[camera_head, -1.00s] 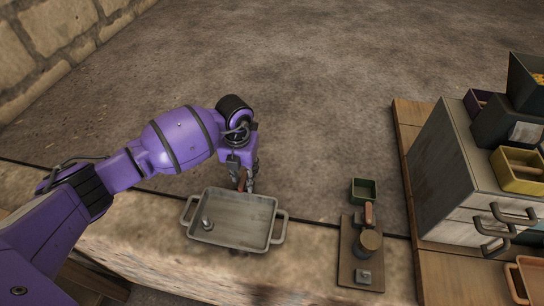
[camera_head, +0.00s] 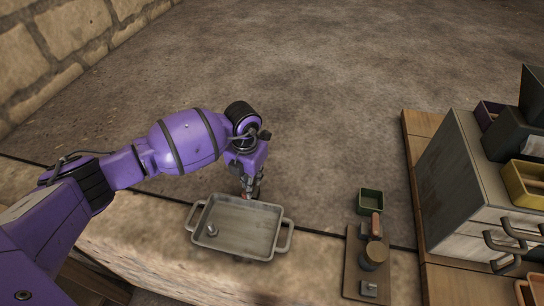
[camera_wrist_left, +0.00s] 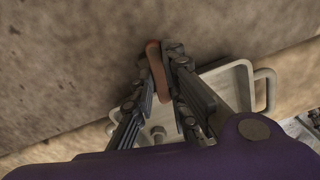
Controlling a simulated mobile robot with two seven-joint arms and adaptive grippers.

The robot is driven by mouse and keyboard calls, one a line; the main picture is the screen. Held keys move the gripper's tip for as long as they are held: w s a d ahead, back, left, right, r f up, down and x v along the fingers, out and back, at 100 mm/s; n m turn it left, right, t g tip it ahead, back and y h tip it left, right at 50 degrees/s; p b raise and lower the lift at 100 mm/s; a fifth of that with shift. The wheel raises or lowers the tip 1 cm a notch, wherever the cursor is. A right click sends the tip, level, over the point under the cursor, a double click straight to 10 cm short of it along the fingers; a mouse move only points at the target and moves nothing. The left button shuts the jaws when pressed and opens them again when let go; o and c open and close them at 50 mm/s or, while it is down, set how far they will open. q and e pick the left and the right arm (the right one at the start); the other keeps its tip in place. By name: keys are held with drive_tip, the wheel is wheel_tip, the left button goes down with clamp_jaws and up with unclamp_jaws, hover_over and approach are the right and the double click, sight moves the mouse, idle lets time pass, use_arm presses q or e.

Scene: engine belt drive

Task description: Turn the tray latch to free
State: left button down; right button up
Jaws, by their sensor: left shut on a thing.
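A grey metal tray (camera_head: 238,248) with a loop handle at each end lies on the stone ledge. A small metal peg (camera_head: 212,230) stands inside it at the left. My left gripper (camera_head: 250,192) is at the tray's far edge, pointing down. In the left wrist view, my left gripper (camera_wrist_left: 164,68) is shut on a reddish-brown bar (camera_wrist_left: 155,68), which looks like the tray latch. The fingers hide part of the bar, and I cannot tell how it joins the tray. My right gripper is not in view.
Right of the tray is a dark board (camera_head: 354,266) with a wooden handle (camera_head: 376,225) and a round brass-topped part (camera_head: 375,255). A small green bin (camera_head: 371,200) stands behind it. A grey drawer cabinet (camera_head: 462,180) bearing several bins is at the far right.

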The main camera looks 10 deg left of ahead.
use_arm(q)
drive_tip(key=m, duration=0.3)
drive_tip(key=shift+f, duration=0.15)
drive_tip(key=m+b, duration=0.2)
drive_tip(key=m, duration=0.4)
drive_tip(key=m+b, duration=0.1)
drive_tip(key=m, duration=0.2)
drive_tip(key=shift+m+b, duration=0.55)
drive_tip(key=shift+m, duration=1.25)
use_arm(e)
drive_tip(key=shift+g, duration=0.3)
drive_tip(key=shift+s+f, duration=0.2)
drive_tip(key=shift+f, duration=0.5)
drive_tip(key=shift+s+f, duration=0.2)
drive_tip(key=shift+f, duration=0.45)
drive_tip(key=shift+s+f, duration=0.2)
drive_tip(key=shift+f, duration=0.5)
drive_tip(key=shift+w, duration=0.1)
use_arm(q)
drive_tip(key=c, duration=1.7)
unclamp_jaws()
drive_tip(key=shift+c, duration=0.2)
